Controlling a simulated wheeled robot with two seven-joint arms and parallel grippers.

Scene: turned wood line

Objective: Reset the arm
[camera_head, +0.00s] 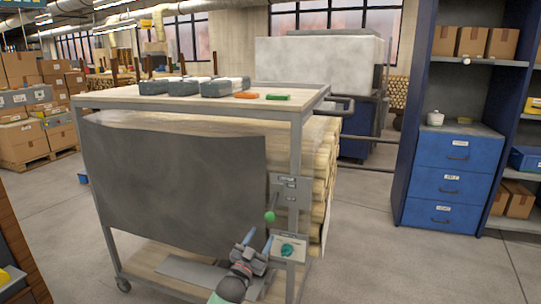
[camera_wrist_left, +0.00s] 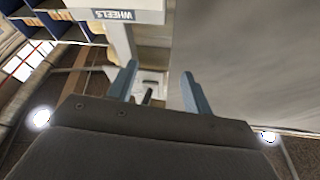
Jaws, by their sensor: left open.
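My left gripper (camera_head: 257,241) is in front of the cart's near right leg, low in the head view. Its two blue-grey fingers are apart with nothing held between them. A green ball knob (camera_head: 270,216) stands just above the fingertips, apart from them in the picture. To the right of the gripper is a pale box with a teal dial (camera_head: 288,250). In the left wrist view the open gripper (camera_wrist_left: 160,70) points at a whitish part with a small dark piece (camera_wrist_left: 147,96), too small to identify. My right gripper is not in view.
The wheeled cart (camera_head: 110,97) has a grey sheet (camera_head: 175,180) hanging on its side, and grey blocks with orange and green pieces on top. A blue drawer cabinet (camera_head: 455,165) stands right; floor between is clear.

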